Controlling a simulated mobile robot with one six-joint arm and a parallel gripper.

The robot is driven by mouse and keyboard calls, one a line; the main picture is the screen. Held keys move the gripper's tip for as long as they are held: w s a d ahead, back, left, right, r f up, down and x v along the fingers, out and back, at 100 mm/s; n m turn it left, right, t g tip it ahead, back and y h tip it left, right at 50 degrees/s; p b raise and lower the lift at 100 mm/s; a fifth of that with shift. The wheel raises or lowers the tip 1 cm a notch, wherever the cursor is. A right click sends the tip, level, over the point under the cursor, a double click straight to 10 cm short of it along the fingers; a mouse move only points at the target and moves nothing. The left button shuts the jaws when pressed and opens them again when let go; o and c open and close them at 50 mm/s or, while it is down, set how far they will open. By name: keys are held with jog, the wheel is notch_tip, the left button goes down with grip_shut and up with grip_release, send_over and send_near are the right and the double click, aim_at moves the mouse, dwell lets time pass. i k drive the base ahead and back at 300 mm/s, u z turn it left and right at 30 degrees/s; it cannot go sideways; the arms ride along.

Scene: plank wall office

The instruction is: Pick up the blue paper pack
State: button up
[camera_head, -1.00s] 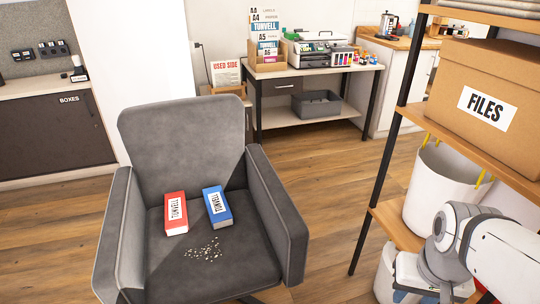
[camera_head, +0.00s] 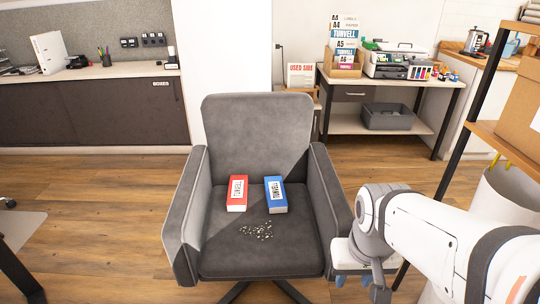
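The blue paper pack (camera_head: 276,196) lies on the seat of a grey office chair (camera_head: 237,122), with a white label on its top. A red paper pack (camera_head: 237,193) lies to its left on the same seat, with a small gap between them. My gripper (camera_head: 364,284) is at the lower right, beside the chair's right armrest and well apart from both packs. It points downward, partly hidden by my arm, and its finger opening is not clear. I see nothing held in it.
Small pale crumbs (camera_head: 257,230) are scattered on the seat in front of the packs. The chair's armrests rise on both sides. A shelf (camera_head: 506,143) with a cardboard box (camera_head: 520,108) stands at right, above a white bin (camera_head: 503,195). The floor left of the chair is mostly clear.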

aim_at(277, 201)
jog(key=i, duration=1)
jog(key=u, duration=0.05)
